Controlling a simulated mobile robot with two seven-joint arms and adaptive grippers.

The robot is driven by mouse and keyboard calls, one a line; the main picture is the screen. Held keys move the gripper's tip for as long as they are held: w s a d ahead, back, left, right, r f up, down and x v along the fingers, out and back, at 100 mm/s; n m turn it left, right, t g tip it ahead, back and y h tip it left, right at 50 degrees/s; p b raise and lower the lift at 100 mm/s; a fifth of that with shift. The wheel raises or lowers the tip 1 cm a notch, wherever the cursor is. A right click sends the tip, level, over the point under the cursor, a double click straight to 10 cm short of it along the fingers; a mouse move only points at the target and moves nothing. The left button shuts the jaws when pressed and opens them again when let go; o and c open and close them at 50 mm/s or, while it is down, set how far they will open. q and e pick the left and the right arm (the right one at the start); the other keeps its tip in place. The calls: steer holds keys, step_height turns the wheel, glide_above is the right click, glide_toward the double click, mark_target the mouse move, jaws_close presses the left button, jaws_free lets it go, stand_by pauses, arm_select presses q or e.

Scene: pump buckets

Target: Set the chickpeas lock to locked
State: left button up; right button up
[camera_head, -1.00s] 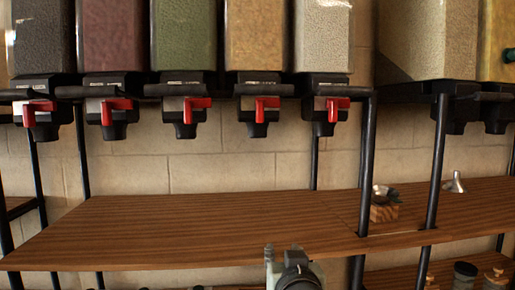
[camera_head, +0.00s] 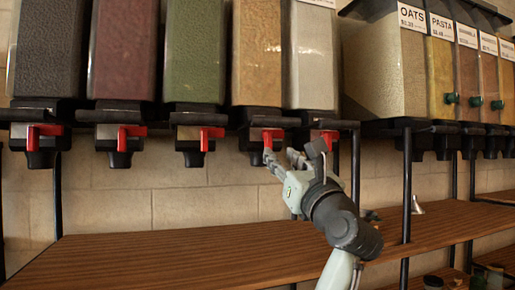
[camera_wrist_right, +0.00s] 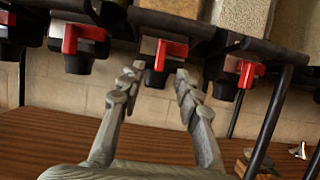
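A row of bulk bins with black spouts and red locks hangs across the head view. No chickpeas label is readable, so I cannot tell for sure which bin holds chickpeas. The tan bin (camera_head: 256,50) has a red lock (camera_head: 270,137) with a crosswise arm and a downward arm. My right gripper (camera_head: 282,157) is just below and in front of this lock, fingers apart and empty. In the right wrist view, the open fingers of the gripper (camera_wrist_right: 160,72) point at a red lock (camera_wrist_right: 168,49) between their tips; contact cannot be told. My left gripper is not in view.
A pale bin (camera_head: 312,55) with its own red lock (camera_head: 325,137) is close to the right. A green bin (camera_head: 195,50) is to the left. A wooden shelf (camera_head: 170,257) runs below, mostly clear. A black post (camera_head: 407,190) stands right of my arm.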

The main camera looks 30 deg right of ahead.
mark_target(270, 144)
steer(key=x, duration=0.7)
steer(key=shift+w+d, duration=0.1)
steer(key=shift+w, duration=0.05)
steer(key=shift+c, duration=0.3)
steer(key=shift+f, duration=0.1)
jaws_close()
